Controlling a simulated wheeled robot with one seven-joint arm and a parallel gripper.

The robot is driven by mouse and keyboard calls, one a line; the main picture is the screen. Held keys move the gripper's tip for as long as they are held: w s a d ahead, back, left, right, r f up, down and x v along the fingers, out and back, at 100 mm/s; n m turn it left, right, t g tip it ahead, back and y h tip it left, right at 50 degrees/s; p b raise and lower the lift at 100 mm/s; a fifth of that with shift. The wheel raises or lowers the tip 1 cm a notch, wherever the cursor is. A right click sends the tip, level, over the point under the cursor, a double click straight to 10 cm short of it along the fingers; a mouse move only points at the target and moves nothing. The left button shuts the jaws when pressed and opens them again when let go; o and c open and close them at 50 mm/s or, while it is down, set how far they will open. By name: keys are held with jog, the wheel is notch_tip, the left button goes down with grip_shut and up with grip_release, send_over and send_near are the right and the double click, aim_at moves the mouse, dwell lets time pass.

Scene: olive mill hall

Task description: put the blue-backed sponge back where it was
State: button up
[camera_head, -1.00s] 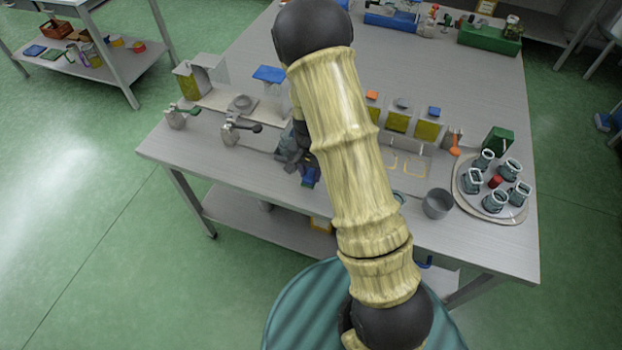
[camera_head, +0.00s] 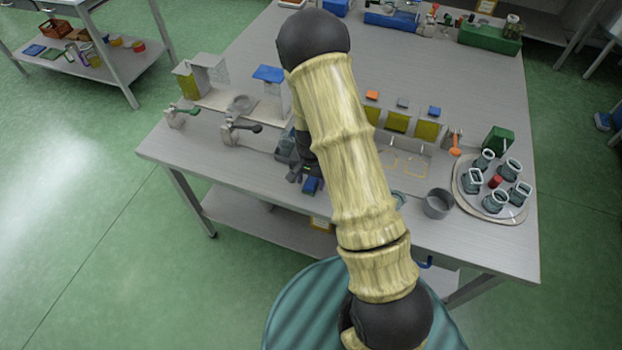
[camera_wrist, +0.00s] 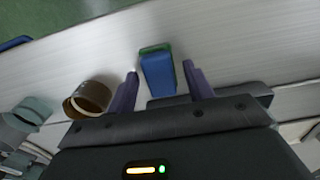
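The blue-backed sponge (camera_wrist: 158,75) shows in the wrist view as a blue block with a green layer along its far edge. It lies between the two dark purple fingers of my gripper (camera_wrist: 163,73), with a narrow gap on each side, so the gripper looks open around it. In the head view the blue of the sponge (camera_head: 311,185) shows just below my gripper (camera_head: 306,178), near the front edge of the table. My arm hides part of that area, and contact with the table is hard to tell.
In the head view a grey pot (camera_head: 438,203) and a round tray (camera_head: 467,205) with several jars stand right. Yellow-fronted boxes (camera_head: 397,122) stand behind.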

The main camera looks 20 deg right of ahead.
aim_at(311, 182)
jog(key=shift+r, duration=0.1)
notch_tip(311, 182, up, 12)
dwell(0.6)
jog(key=shift+s+r, duration=0.1)
dwell(0.3)
jog(key=s+r+n+t, duration=0.1)
jog(key=s+r+n, duration=0.2)
jog(key=s+r, duration=0.2)
jog(key=s+r+n+t, duration=0.1)
jog(key=s+r+n, duration=0.3)
jog(key=s, duration=0.5)
jog(key=shift+r+t, duration=0.3)
jog(key=shift+r, duration=0.1)
jog(key=shift+d, duration=0.15)
